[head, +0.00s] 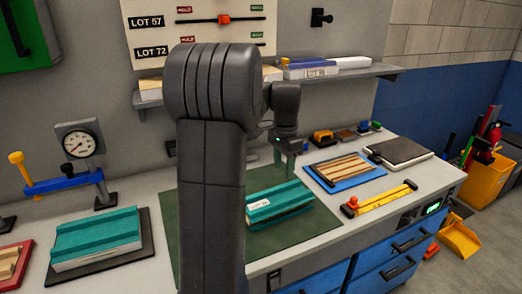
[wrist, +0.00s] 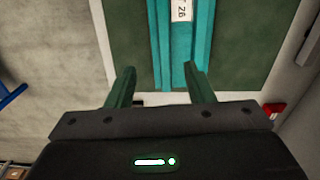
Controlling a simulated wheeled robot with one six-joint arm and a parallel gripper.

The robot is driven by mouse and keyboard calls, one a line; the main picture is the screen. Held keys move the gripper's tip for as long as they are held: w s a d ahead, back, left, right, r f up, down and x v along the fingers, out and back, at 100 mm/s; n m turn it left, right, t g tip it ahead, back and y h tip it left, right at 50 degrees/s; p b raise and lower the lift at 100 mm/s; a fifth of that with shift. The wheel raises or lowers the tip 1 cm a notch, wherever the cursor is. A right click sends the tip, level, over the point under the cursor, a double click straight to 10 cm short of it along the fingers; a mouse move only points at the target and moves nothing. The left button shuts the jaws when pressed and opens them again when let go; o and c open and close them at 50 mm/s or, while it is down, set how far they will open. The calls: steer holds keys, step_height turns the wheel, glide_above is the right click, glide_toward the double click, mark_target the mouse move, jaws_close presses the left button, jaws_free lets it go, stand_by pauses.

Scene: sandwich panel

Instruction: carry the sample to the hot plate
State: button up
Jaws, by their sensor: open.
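A teal ridged panel with a small white label (head: 280,202), which looks like the sample, lies on a dark green mat (head: 205,225) in the middle of the bench. In the wrist view the panel (wrist: 203,40) runs up from between the fingers, its label upside down. My gripper (head: 287,165) is above the mat, near the panel's far end. In the wrist view my gripper (wrist: 160,70) is open, with nothing between its fingers. My arm hides part of the mat.
Another teal panel (head: 97,238) lies on a dark pad at left. A blue tray with wooden strips (head: 345,170) and a yellow bar tool (head: 380,198) lie right of the mat. A gauge (head: 79,145) stands at the back left. A shelf (head: 340,76) hangs behind.

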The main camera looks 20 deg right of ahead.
mark_target(282, 201)
steer(key=f, duration=1.3)
steer(key=shift+w+d+f+p, duration=0.2)
steer(key=shift+w+f+p, duration=0.1)
steer(key=shift+w+p, duration=0.05)
steer(key=c, duration=1)
steer(key=o, duration=0.3)
steer(key=c, duration=0.3)
steer(key=shift+r, duration=0.15)
